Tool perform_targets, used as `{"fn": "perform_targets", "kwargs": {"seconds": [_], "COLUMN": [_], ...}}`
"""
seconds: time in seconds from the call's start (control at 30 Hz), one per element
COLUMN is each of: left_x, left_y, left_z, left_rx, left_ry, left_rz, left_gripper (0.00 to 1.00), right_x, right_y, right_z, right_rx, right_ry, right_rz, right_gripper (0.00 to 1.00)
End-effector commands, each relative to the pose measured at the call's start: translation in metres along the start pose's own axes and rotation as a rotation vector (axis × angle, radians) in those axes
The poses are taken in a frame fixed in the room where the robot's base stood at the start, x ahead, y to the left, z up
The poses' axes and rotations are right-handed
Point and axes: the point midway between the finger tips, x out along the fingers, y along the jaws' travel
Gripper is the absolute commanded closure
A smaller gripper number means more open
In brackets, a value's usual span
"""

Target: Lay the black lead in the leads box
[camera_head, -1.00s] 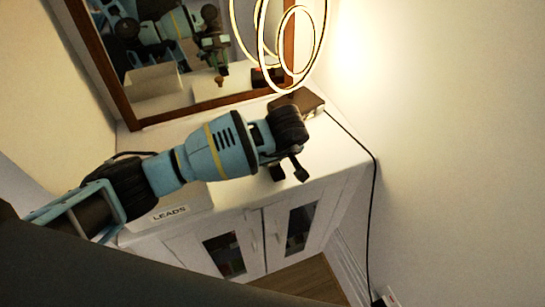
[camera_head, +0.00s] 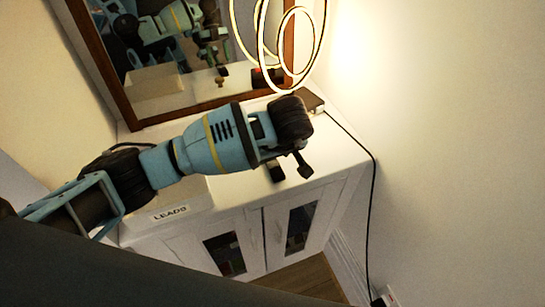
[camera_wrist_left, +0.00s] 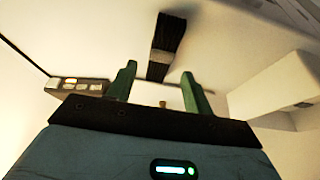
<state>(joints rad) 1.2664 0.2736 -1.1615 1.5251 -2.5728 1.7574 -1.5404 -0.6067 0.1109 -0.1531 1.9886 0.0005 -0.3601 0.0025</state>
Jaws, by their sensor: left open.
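My left gripper (camera_head: 290,169) is open and empty above the front part of the white cabinet top. In the left wrist view its two green fingers (camera_wrist_left: 159,75) stand apart. A dark bundle with a grey band, which looks like the black lead (camera_wrist_left: 168,38), lies on the white surface beyond the fingertips, apart from them. The white leads box (camera_head: 185,207), labelled LEADS, stands at the cabinet's left end, partly behind my arm. A white box side (camera_wrist_left: 285,88) shows at right in the wrist view. My right gripper is not in view.
A ring lamp (camera_head: 293,88) glows at the back right, near a dark flat device (camera_head: 314,101). A framed mirror (camera_head: 165,115) stands behind. A black cord (camera_head: 373,210) runs down the right wall. The cabinet top's right side (camera_head: 340,148) is clear.

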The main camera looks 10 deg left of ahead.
Motion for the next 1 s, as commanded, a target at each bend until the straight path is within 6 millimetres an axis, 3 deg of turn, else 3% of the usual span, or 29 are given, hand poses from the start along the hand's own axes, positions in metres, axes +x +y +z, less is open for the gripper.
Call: {"fn": "perform_targets", "kwargs": {"seconds": [0.03,0.2,0.4,0.6,1.0], "left_x": [-0.014,-0.048,-0.076,-0.087,-0.087], "left_y": [0.001,0.001,0.001,0.000,0.000], "left_z": [-0.003,-0.002,-0.001,0.000,0.000], "left_rx": [-0.001,0.000,-0.001,0.000,0.000], "left_ry": [0.006,0.005,0.003,0.001,0.000], "left_rz": [0.006,0.004,0.003,0.001,0.000], "left_gripper": [0.49,0.49,0.49,0.49,0.49], "right_x": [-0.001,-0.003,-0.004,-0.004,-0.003], "right_y": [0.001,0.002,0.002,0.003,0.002], "right_z": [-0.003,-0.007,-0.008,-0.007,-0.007], "right_rx": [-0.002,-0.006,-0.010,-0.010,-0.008], "right_ry": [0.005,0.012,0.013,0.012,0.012], "right_rz": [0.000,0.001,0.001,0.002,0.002], "right_gripper": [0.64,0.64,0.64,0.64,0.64]}}
